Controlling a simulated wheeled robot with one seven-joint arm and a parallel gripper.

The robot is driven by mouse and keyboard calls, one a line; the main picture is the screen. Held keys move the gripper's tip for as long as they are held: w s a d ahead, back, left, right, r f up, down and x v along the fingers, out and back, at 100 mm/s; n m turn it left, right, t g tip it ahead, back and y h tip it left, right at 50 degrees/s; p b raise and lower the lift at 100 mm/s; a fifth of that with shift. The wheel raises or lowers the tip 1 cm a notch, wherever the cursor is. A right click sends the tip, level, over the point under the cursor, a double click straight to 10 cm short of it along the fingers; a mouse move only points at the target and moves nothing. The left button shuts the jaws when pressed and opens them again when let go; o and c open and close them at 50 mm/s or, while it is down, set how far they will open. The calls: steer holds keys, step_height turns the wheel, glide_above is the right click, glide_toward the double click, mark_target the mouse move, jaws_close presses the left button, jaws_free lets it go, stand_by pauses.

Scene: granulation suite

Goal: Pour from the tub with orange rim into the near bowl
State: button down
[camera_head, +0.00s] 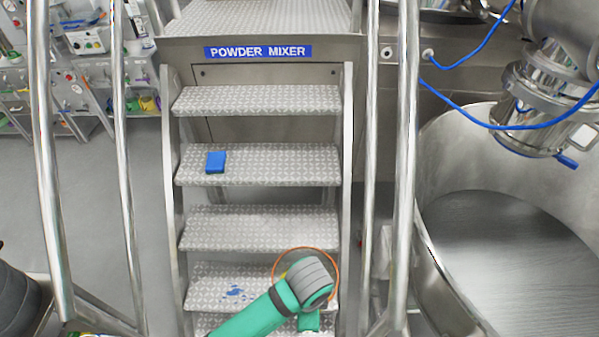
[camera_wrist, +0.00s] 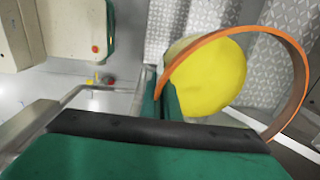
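The tub with orange rim (camera_wrist: 292,50) fills the upper right of the wrist view, its rim seen at a steep tilt, with a yellow mass (camera_wrist: 212,78) inside it. In the head view its orange rim (camera_head: 337,268) shows over the lower steps, partly hidden behind my arm. My gripper (camera_wrist: 165,98) is at the tub's near side, with green finger parts against the rim; it appears shut on the tub, though the contact is partly hidden. I cannot make out a small bowl that is clearly the near bowl in either view.
A metal stair (camera_head: 258,165) with handrails leads up to the powder mixer sign (camera_head: 258,51). A blue block (camera_head: 215,162) lies on one step; blue specks (camera_head: 236,292) mark a lower one. A large round steel vessel (camera_head: 436,262) stands at right. Grey floor (camera_head: 80,200) is clear at left.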

steer(key=shift+w+f+n, duration=0.15)
steer(key=shift+f+n, duration=0.15)
steer(key=shift+n, duration=0.1)
steer(key=w+f+n, duration=0.4)
steer(key=w+n, duration=0.1)
steer(key=w+f+n, duration=0.2)
steer(key=w, duration=0.1)
steer(key=shift+a+f+n, duration=0.1)
steer(key=shift+f+n, duration=0.2)
steer(key=shift+f, duration=0.05)
steer(key=w+a+f+n, duration=0.2)
steer(key=w+f+n, duration=0.5)
steer(key=f+n, duration=0.1)
steer(key=shift+w+f+n+g+y, duration=0.15)
steer(key=shift+f+n+g+y, duration=0.2)
steer(key=shift+n, duration=0.45)
